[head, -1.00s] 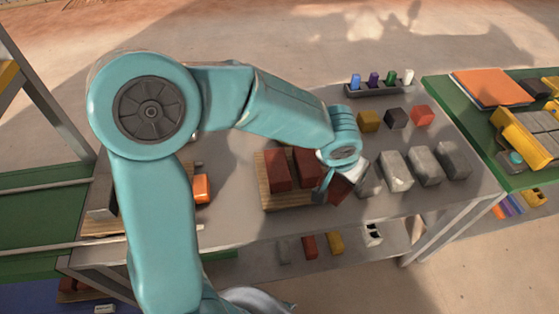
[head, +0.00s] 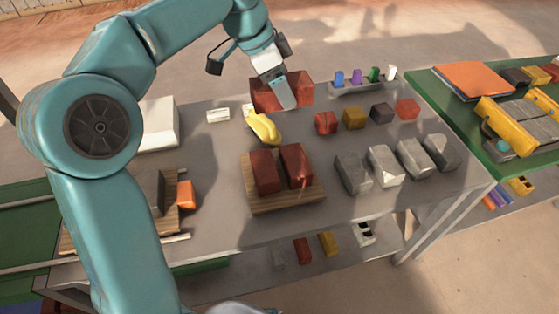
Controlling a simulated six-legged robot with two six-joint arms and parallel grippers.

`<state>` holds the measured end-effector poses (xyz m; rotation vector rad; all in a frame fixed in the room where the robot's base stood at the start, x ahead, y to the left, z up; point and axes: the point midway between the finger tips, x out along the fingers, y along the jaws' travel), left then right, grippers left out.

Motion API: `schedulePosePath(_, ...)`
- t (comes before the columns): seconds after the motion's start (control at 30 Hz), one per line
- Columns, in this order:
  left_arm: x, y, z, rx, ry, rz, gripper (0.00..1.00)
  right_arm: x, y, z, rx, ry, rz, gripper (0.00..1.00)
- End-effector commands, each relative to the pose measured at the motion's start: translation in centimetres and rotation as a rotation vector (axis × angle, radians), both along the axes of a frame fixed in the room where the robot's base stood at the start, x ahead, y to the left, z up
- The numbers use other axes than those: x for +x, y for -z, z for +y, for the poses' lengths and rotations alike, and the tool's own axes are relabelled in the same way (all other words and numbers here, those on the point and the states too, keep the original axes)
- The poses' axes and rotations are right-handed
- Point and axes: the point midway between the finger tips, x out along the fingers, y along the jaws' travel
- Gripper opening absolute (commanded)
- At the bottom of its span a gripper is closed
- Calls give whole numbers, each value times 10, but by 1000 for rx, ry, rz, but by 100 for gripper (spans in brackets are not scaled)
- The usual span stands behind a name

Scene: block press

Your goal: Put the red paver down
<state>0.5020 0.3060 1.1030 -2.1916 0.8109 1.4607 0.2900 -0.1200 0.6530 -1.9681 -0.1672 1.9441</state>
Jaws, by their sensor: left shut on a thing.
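A red paver (head: 301,90) is held in my left gripper (head: 282,95), which is shut on it at the back of the grey table. The gripper's finger covers part of the paver's front face. I cannot tell whether the paver touches the table or hangs above it. Two other red pavers (head: 266,173) lie side by side on a wooden pallet (head: 287,203) in the middle of the table. My right gripper is not in view.
A yellow object (head: 263,128) lies just in front of the held paver. Small coloured cubes (head: 354,117) and several grey blocks (head: 385,165) stand to the right. A rack of coloured pegs (head: 362,85) is at the back. A white box (head: 159,124) stands at the left.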

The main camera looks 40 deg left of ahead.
Motion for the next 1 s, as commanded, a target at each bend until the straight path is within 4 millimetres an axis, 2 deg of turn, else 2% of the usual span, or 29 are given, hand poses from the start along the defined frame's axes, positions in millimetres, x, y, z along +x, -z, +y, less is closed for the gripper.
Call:
schedulePosePath(0.2,-2,52,1,-1,1,3,0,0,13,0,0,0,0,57)
schedulePosePath(0.5,-1,125,2,1,-2,1,0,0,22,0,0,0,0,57)
schedulePosePath(0.6,-1,141,2,1,-4,0,0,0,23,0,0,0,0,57)
schedulePosePath(0.77,-1,152,2,2,-3,-3,0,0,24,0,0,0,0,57)
schedulePosePath(1.0,-1,186,2,1,-4,0,0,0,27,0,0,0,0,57)
